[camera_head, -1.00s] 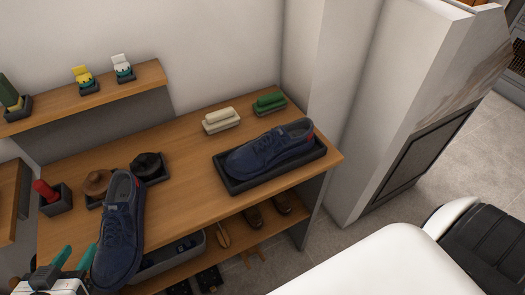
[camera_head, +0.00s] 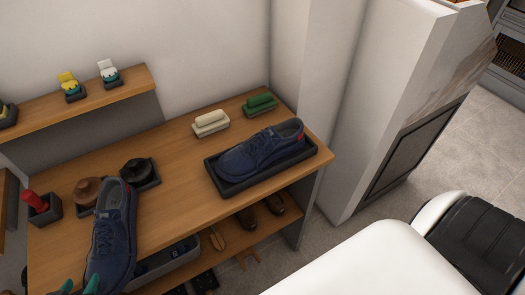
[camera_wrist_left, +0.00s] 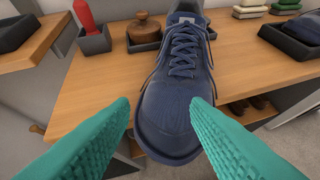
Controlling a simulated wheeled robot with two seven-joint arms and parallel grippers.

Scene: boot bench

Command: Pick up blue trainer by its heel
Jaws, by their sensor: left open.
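One blue trainer (camera_head: 109,240) lies on the bench at the left front, its toe toward me and its red-tabbed heel away. In the left wrist view this trainer (camera_wrist_left: 172,95) points its dark toe at the camera, past the bench's front edge. My left gripper (camera_head: 78,288) shows only as teal fingertips at the bottom edge of the head view. In the left wrist view its fingers (camera_wrist_left: 160,112) are open, one on each side of the toe, and hold nothing. A second blue trainer (camera_head: 258,153) sits in a black tray (camera_head: 234,188) at the right, its red heel to the right. My right gripper is out of view.
Behind the left trainer are a brown-knobbed item (camera_head: 88,190), a black one (camera_head: 137,169) and a red-handled one (camera_head: 38,206). Cream (camera_head: 210,123) and green (camera_head: 260,104) brushes stand at the back. The bench (camera_head: 178,196) is clear between the trainers. Brown shoes (camera_head: 246,219) are on the lower shelf.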

